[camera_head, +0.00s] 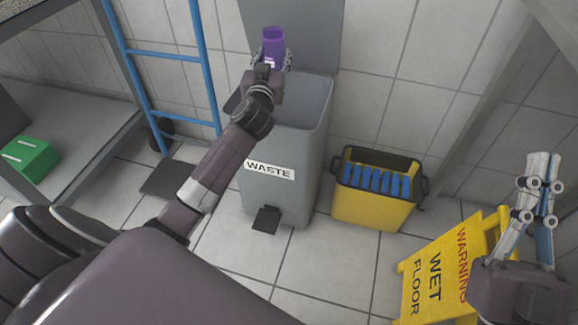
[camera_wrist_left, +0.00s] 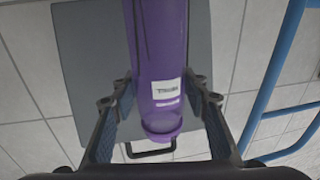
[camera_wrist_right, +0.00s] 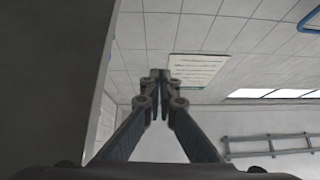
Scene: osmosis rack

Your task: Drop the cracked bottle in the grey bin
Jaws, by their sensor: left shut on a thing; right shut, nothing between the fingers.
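A purple bottle (camera_head: 274,46) with a small white label is held upright by my left gripper (camera_head: 270,62), above the grey bin (camera_head: 262,200). The bin is marked WASTE and its lid (camera_head: 300,30) stands raised at the back. In the left wrist view the bottle (camera_wrist_left: 158,65) sits between the two fingers (camera_wrist_left: 160,100), with the grey lid (camera_wrist_left: 85,60) behind it. Dark thin lines run along the bottle's upper part there. My right gripper (camera_head: 538,188) is shut and empty at the far right; its closed fingers (camera_wrist_right: 160,85) show in the right wrist view.
A yellow bucket (camera_head: 372,207) with blue items stands right of the bin. A yellow wet floor sign (camera_head: 437,270) is by my right arm. A blue ladder (camera_head: 165,55) stands left of the bin, and a green box (camera_head: 30,157) lies on the grey shelf (camera_head: 90,125).

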